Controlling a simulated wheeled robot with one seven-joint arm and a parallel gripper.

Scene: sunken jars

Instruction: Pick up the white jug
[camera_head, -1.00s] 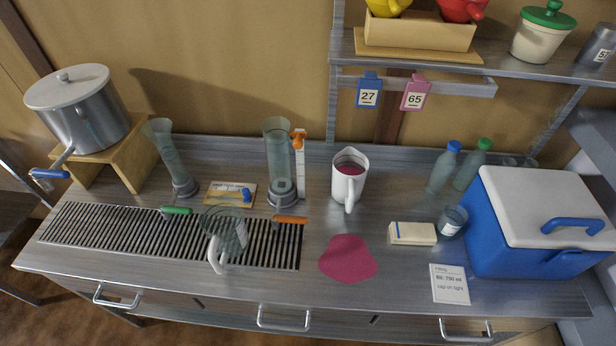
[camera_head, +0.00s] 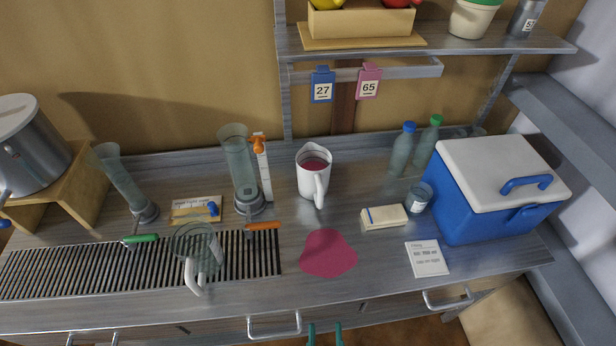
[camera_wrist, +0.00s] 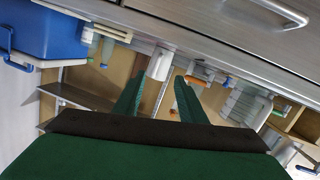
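The white jug (camera_head: 313,174) stands upright on the steel counter (camera_head: 355,278), with dark pink liquid inside and its handle towards the front. It also shows small in the wrist view (camera_wrist: 161,64), beyond my fingers. My gripper (camera_head: 325,334) is at the bottom edge of the head view, in front of the counter and well short of the jug. In the wrist view my gripper (camera_wrist: 159,92) has two green fingers held apart with nothing between them. The rest of my arm is out of the head view.
A pink puddle (camera_head: 328,253) lies in front of the jug. A tall glass cylinder (camera_head: 240,165) and orange-clipped gauge (camera_head: 262,165) stand left; a clear jug (camera_head: 197,250) sits on the drain grate. A sponge (camera_head: 384,217), glass (camera_head: 418,197) and blue cooler (camera_head: 490,205) are right. A shelf (camera_head: 440,45) overhangs behind.

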